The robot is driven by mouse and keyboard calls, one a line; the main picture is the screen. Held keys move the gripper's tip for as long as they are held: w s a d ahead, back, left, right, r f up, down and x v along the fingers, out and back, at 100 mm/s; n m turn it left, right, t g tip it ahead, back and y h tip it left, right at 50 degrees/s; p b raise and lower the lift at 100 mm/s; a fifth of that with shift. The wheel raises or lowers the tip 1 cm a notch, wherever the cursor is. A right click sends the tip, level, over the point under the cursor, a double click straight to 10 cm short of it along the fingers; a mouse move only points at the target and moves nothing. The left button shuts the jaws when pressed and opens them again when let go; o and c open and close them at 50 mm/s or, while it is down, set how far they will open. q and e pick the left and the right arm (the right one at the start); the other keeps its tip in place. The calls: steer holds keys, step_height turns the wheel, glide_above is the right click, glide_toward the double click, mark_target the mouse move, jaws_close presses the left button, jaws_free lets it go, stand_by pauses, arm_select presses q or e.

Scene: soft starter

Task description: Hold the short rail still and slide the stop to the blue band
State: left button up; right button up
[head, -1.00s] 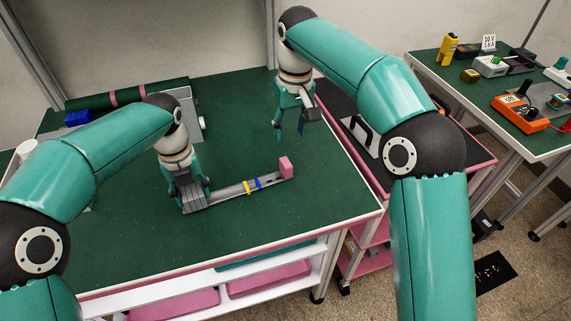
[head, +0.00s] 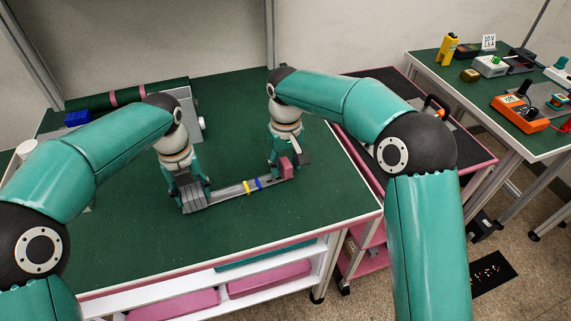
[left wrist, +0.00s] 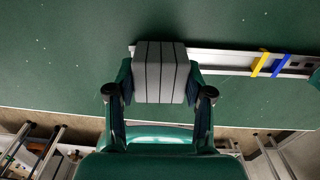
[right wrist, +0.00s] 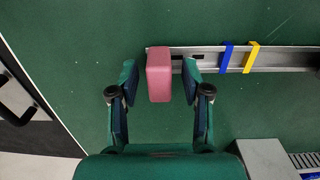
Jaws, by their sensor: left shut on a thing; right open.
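The short rail (head: 228,192) is a grey metal channel lying on the green bench top. It has a yellow band (head: 248,188) and a blue band (head: 258,184), the blue one nearer the pink stop. My left gripper (head: 193,199) is shut on the grey ribbed end block (left wrist: 160,72) at the rail's left end. The pink stop (right wrist: 159,77) sits at the rail's other end, beyond the blue band; it also shows in the head view (head: 286,167). My right gripper (right wrist: 159,90) is open, with one finger on each side of the stop and small gaps visible.
A blue block (head: 78,118) and a grey box (head: 187,108) stand at the back left of the bench. A pink-edged cart (head: 465,150) stands to the right. The bench in front of the rail is clear.

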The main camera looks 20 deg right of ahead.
mark_target(263, 181)
steer(key=shift+f, duration=0.2)
steer(key=shift+c, duration=0.2)
jaws_close()
steer(key=a, duration=0.6)
steer(key=shift+s, duration=0.3)
steer(key=shift+o, duration=0.2)
jaws_free()
